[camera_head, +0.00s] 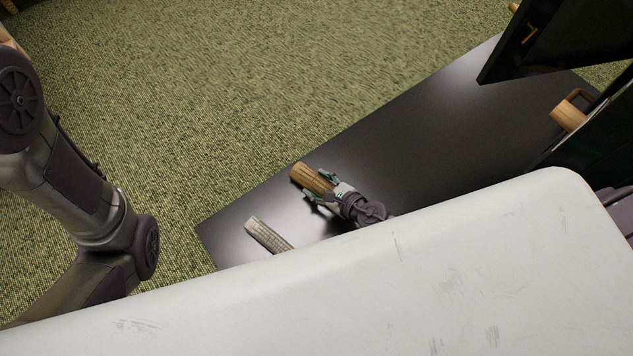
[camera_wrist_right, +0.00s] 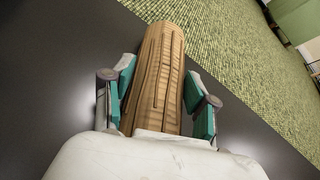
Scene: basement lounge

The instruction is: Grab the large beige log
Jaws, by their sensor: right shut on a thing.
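A large beige-brown log (camera_head: 312,178) lies on the black mat-like surface (camera_head: 420,130) near its left end. It also fills the middle of the right wrist view (camera_wrist_right: 157,75), pointing away from the palm. My right gripper (camera_head: 323,192) is around the log's near part, with a teal-padded finger on each side, and is shut on it. In the wrist view the right gripper (camera_wrist_right: 160,100) has the log between both pads. The log's near end is hidden by the palm. My left arm comes in from the left in the head view; its gripper is out of frame.
A smaller pale grey-beige piece (camera_head: 268,236) lies left of my right gripper, partly hidden by my white body. A wooden mug-like object (camera_head: 570,113) stands at the right beside dark panels (camera_head: 560,35). Green carpet (camera_head: 220,90) surrounds the black surface.

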